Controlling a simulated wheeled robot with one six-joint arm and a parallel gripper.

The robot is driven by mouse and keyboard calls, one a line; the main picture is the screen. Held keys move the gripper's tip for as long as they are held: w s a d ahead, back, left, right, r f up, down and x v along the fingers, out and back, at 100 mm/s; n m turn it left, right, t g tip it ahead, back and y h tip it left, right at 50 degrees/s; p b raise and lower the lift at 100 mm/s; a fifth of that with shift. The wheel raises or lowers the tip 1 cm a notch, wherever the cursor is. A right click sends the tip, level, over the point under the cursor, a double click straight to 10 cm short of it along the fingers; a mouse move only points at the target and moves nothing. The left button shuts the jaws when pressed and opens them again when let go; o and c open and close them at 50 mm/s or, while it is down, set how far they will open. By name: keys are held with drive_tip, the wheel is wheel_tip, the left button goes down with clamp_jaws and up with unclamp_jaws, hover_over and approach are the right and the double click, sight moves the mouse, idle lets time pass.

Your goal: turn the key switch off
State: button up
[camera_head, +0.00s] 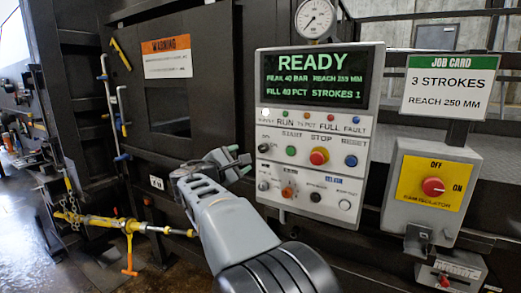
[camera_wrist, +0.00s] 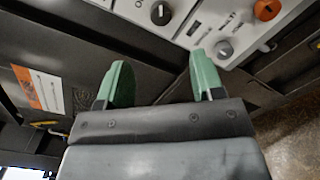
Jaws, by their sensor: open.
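The control panel (camera_head: 318,215) is a light grey box with a lit screen reading READY. What looks like the key switch (camera_head: 263,148) is a small dark and silver round switch at the panel's left, under an OFF label. It shows at the top of the wrist view (camera_wrist: 160,14). My gripper (camera_head: 238,160) has green fingers and is just left of the panel. In the wrist view its fingers (camera_wrist: 161,64) stand apart with nothing between them, and the switch lies beyond them.
Start, stop and reset buttons sit right of the switch. A silver knob (camera_wrist: 224,48) and an orange selector (camera_wrist: 266,10) are below it. A red rotary isolator (camera_head: 433,187) on a yellow plate is at right. A dark door with a warning sign (camera_head: 167,57) is at left.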

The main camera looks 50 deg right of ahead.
sight(261, 149)
drive_tip(key=d+p, duration=0.1)
drive_tip(key=d, duration=0.3)
drive_tip(key=w+d+p, duration=0.1)
drive_tip(key=d, duration=0.3)
drive_tip(key=w+d+p, duration=0.1)
drive_tip(key=d, duration=0.3)
drive_tip(key=shift+w+d+p, duration=0.15)
drive_tip(key=shift+w+p, duration=0.05)
drive_tip(key=shift+p, duration=0.1)
drive_tip(key=c, duration=0.9)
drive_tip(key=n, duration=0.6)
drive_tip(key=shift+p, duration=0.3)
drive_tip(key=n+p, duration=0.2)
drive_tip(key=n, duration=0.3)
drive_tip(key=shift+n+t, duration=0.4)
drive_tip(key=shift+f+n, duration=0.1)
drive_tip(key=shift+n, duration=0.2)
